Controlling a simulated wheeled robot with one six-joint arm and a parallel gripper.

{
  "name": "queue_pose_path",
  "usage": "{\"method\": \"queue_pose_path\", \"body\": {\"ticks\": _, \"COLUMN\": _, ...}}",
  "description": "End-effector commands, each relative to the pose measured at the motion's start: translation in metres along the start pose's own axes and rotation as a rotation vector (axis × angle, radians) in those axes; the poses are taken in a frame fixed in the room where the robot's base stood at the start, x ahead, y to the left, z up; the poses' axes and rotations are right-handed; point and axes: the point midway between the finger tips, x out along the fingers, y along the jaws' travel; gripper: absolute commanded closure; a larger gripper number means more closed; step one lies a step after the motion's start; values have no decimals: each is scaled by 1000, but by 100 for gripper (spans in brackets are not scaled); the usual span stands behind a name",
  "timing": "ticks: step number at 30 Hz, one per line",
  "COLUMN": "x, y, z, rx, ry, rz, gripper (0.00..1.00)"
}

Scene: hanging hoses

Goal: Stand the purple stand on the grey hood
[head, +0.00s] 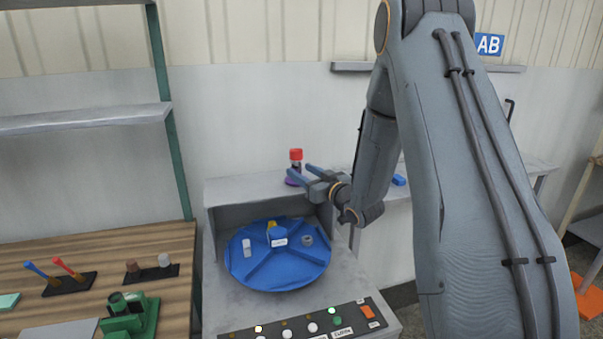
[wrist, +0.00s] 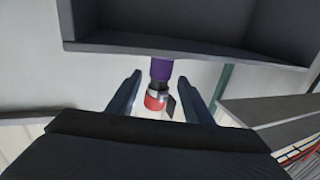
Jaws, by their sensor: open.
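The purple stand (head: 291,181) is upright on top of the grey hood (head: 238,189), near its right part. A dark piece with a red top (head: 296,154) rises from it. In the wrist view the picture is turned over: the purple part (wrist: 160,69) meets the hood's edge (wrist: 190,59), and the red end points down. My gripper (head: 299,176) is open, with its fingers at the stand in the head view. In the wrist view the stand shows between the two spread fingers, with a gap on each side. The fingers partly hide the stand's base in the head view.
Under the hood a blue divided turntable (head: 277,277) holds several small items. A control panel (head: 310,326) lies in front. A wooden bench (head: 175,240) with tools is at the left. A blue item (head: 398,180) lies on a ledge at right. The hood's top left is clear.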

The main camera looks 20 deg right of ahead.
Motion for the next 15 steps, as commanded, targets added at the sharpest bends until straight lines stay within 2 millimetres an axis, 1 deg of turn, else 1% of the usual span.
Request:
{"method": "queue_pose_path", "body": {"ticks": 9, "x": -65, "y": 2, "z": 2, "rx": 0, "ry": 0, "rz": 4, "gripper": 54}}
{"method": "queue_pose_path", "body": {"ticks": 12, "x": -83, "y": 1, "z": 2, "rx": 0, "ry": 0, "rz": 3, "gripper": 54}}
{"method": "queue_pose_path", "body": {"ticks": 15, "x": -96, "y": 1, "z": 1, "rx": 0, "ry": 1, "rz": 3, "gripper": 54}}
